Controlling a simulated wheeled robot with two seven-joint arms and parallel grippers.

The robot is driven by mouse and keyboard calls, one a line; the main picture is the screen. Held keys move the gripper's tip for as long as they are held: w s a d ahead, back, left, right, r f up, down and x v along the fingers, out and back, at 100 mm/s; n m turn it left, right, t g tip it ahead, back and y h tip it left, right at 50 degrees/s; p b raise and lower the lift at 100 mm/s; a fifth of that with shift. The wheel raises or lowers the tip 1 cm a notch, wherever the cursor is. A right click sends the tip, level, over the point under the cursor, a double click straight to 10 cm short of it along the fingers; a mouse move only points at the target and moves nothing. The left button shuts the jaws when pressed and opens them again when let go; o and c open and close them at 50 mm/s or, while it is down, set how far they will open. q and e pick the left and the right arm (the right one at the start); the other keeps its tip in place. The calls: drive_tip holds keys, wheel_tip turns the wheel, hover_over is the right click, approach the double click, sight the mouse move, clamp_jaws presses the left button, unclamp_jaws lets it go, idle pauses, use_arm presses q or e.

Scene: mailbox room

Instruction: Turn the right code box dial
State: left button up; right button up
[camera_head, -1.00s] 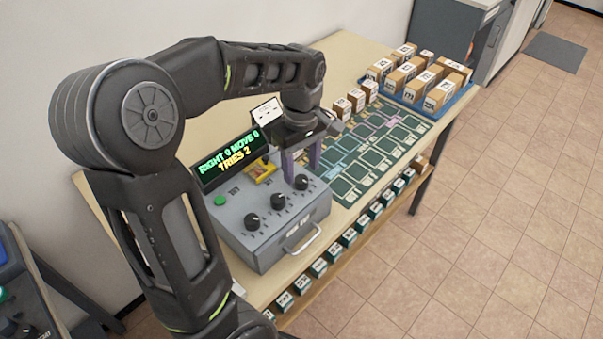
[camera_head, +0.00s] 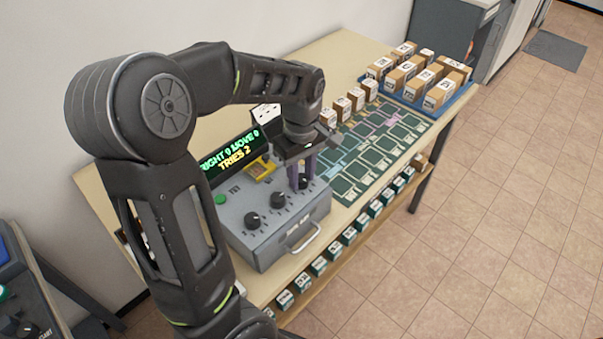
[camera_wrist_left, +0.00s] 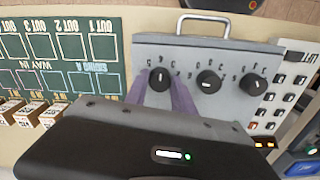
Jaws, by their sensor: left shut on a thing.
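The grey code box (camera_head: 262,240) stands on the table with a row of three black dials on its sloped top. The right dial (camera_head: 304,181) is between the purple fingers of my left gripper (camera_head: 303,178), which is shut on it from above. The wrist view shows the box upside down, with a finger on either side of the right dial (camera_wrist_left: 160,79). The middle dial (camera_head: 278,200) and left dial (camera_head: 251,221) are free. The lit display (camera_head: 232,160) reads "RIGHT", "MOVE" and "TRIES 2"; its digits are partly unclear. My right gripper is not in view.
A green button (camera_head: 221,199) and a yellow part (camera_head: 262,170) are on the box, and a handle (camera_head: 307,238) is on its front. A dark sorting mat (camera_head: 357,172) lies to the right. Small boxes fill a blue tray (camera_head: 448,105) beyond it.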

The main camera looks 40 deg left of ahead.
use_arm(q)
clamp_jaws()
drive_tip(key=shift+n, duration=0.4)
drive_tip(key=n, duration=1.1)
drive_tip(key=shift+n, duration=0.3)
drive_tip(key=n, duration=0.3)
drive_tip(key=shift+n, duration=0.4)
